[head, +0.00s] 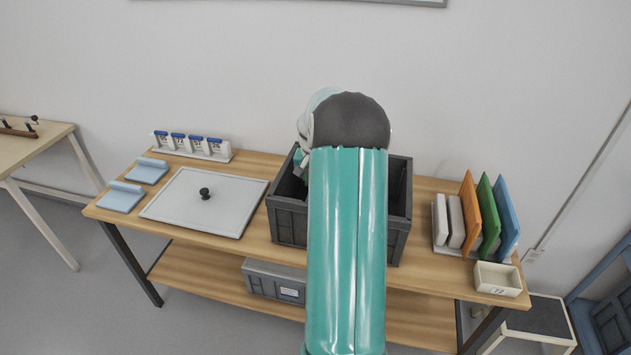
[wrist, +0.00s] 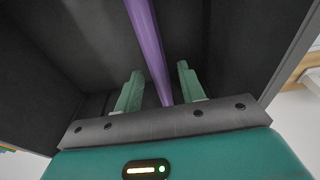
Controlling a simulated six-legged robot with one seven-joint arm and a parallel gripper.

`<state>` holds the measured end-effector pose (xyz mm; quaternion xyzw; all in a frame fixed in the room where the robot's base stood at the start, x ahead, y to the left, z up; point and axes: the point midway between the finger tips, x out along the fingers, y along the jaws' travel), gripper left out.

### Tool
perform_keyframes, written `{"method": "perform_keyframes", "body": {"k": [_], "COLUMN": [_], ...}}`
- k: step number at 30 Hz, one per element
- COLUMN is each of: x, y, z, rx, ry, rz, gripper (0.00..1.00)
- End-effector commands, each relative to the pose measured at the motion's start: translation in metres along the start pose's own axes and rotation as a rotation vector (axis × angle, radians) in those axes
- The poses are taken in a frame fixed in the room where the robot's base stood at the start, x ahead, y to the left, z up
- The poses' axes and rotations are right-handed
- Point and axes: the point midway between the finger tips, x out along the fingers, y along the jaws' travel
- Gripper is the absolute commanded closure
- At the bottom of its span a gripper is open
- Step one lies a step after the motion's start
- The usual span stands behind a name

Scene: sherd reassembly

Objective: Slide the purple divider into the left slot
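The purple divider (wrist: 149,45) shows in the wrist view as a narrow upright strip, seen edge-on inside the dark grey crate (head: 289,227). Its lower end in the picture runs between the two green fingers of my gripper (wrist: 160,92). The fingers are apart, with a visible gap on each side of the divider. My gripper is inside or just over the crate, between its dark walls. In the head view my arm covers the middle of the crate, and the divider is hidden. I cannot make out the left slot in either view.
A grey lid (head: 180,211) with a black knob lies left of the crate. Orange (head: 479,213), green and blue panels stand in a rack at right, behind a small bin (head: 497,281).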

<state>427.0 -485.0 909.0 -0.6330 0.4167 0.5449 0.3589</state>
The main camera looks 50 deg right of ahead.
Motion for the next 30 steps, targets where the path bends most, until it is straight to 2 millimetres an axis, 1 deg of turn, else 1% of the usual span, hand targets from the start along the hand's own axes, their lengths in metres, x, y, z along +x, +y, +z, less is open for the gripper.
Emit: {"method": "perform_keyframes", "body": {"k": [5,15,18,21,24,30], "x": [-0.029,-0.103,-0.119,-0.128,-0.133,-0.133], "y": [0.0,0.0,-0.001,-0.001,0.0,0.0], "z": [-0.001,-0.001,-0.001,0.0,0.0,0.0], "rx": [-0.001,0.0,0.0,-0.001,-0.001,-0.001], "ry": [0.006,0.005,0.004,0.002,0.0,0.0], "rz": [-0.001,0.0,-0.001,-0.001,0.0,0.0], "gripper": [0.6,0.6,0.6,0.6,0.6,0.6]}}
